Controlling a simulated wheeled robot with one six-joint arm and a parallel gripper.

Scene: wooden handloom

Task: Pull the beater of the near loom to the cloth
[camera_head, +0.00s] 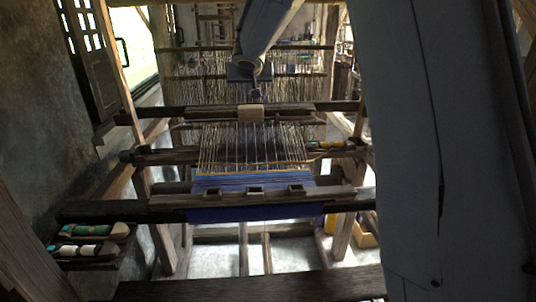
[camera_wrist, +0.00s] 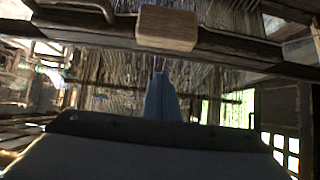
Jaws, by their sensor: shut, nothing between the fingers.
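The near loom's beater (camera_head: 290,109) is a dark wooden bar lying across the warp, with a pale wooden block (camera_head: 251,113) at its middle. The same block shows in the wrist view (camera_wrist: 168,28) at the top. The blue cloth (camera_head: 250,182) lies nearer to me, and a stretch of bare pale warp threads (camera_head: 255,148) separates it from the beater. My gripper (camera_head: 255,89) is at the beater's far side, right by the block; whether it touches cannot be told. In the wrist view its fingers (camera_wrist: 161,90) are together, with nothing between them.
Two shuttles (camera_head: 92,230) (camera_head: 77,250) lie on a shelf at the lower left. A front beam (camera_head: 130,210) crosses near me. Another shuttle with yellow thread (camera_head: 328,144) rests at the right of the warp. Heddles (camera_head: 200,88) hang behind the beater.

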